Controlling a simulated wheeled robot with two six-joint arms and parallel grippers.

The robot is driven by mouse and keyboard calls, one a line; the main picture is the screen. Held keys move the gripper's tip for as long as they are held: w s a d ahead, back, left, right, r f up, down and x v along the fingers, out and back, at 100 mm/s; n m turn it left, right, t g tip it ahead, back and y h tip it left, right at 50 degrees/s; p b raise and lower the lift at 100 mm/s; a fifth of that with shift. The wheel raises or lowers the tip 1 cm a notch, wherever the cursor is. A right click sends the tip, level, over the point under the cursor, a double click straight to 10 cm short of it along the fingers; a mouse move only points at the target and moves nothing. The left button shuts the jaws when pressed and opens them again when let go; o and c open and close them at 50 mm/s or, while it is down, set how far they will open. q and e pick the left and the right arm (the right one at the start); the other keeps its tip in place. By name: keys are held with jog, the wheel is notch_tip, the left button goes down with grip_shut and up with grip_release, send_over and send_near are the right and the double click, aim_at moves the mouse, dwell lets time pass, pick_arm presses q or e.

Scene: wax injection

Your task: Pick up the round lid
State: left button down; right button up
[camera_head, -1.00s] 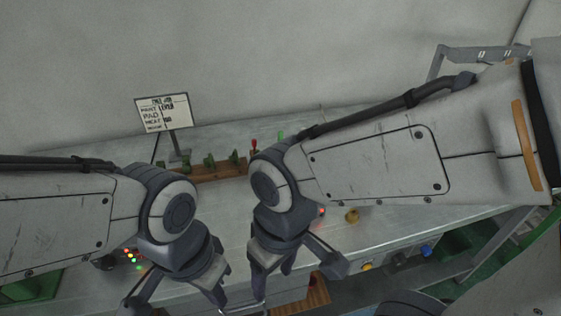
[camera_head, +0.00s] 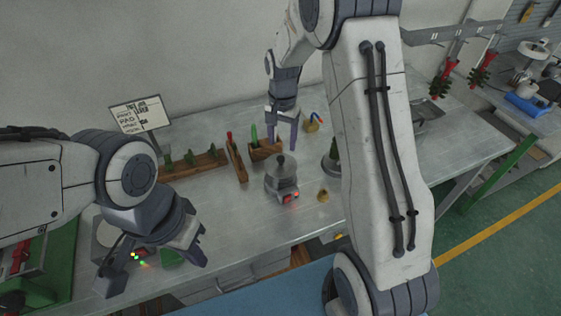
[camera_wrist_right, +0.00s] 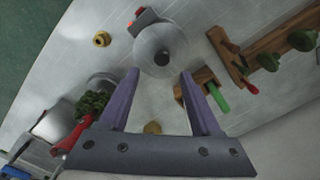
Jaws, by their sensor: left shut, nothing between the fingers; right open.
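A grey round lid (camera_head: 283,163) with a knob on top sits on a small metal pot (camera_head: 283,186) in the middle of the bench. In the right wrist view the lid (camera_wrist_right: 158,50), with its dark knob, is just beyond the fingertips. My right gripper (camera_head: 282,132) is open and empty, pointing down above and slightly behind the lid. It also shows in the right wrist view (camera_wrist_right: 160,82), with nothing between its fingers. My left gripper (camera_head: 200,256) is shut and empty at the front left, near a device with lit buttons.
A sign (camera_head: 140,114) stands at the back left. My right arm hides part of the bench's right side.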

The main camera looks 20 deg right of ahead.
aim_at(281, 158)
jog(key=f, duration=0.1)
jog(key=f+p, duration=0.1)
jog(key=f, duration=0.1)
jog(key=f+p, duration=0.1)
jog(key=f, duration=0.1)
jog(key=shift+a+f, duration=0.25)
jog(key=shift+f, duration=0.25)
grip_shut()
